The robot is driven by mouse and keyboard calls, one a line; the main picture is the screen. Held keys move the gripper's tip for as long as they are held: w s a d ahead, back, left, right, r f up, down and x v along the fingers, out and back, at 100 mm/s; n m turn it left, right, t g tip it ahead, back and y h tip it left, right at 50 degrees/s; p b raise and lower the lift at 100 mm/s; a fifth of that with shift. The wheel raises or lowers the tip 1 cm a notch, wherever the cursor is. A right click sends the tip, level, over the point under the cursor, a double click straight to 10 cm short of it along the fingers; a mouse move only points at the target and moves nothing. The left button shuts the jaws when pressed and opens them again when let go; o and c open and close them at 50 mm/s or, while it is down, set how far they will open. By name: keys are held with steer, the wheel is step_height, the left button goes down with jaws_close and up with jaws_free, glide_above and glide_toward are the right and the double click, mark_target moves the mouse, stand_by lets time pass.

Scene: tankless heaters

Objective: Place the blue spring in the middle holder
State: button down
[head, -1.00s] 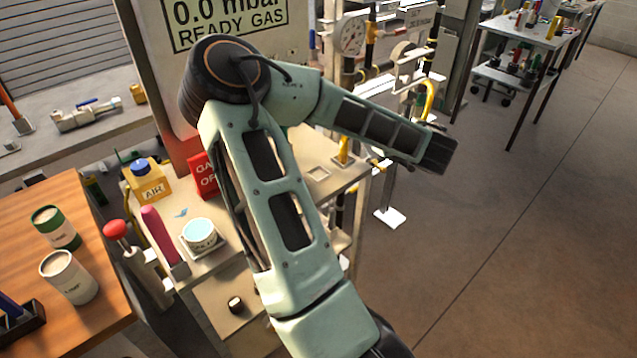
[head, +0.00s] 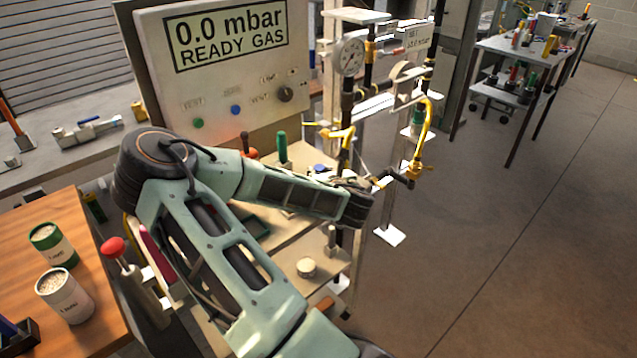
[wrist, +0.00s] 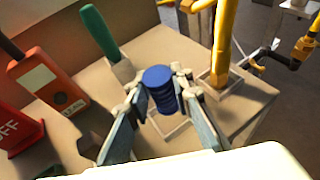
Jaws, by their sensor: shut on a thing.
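The blue spring (wrist: 160,90) is a short ribbed cylinder in the wrist view, upright or nearly so. My gripper (wrist: 162,86) is shut on it, one finger on each side. A square holder (wrist: 180,133) shows right below the spring, between a holder with a green handle on the left and one with a yellow post on the right. I cannot tell whether the spring's lower end is inside it or above it. In the head view the blue spring (head: 320,168) shows just past my arm, which hides most of my gripper.
The green handle (wrist: 100,32) and the yellow post (wrist: 222,40) stand close on either side. An orange device (wrist: 50,80) and a red sign (wrist: 15,130) are to the left. In the head view, a gauge (head: 349,56) and yellow pipes (head: 430,120) rise beyond.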

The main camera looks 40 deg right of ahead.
steer(key=shift+w+a+f, duration=0.1)
steer(key=shift+a+f, duration=0.05)
steer(key=shift+f, duration=1.55)
steer(key=shift+f+b, duration=0.25)
steer(key=shift+b, duration=0.25)
steer(key=c, duration=1.7)
jaws_free()
steer(key=shift+r, duration=0.1)
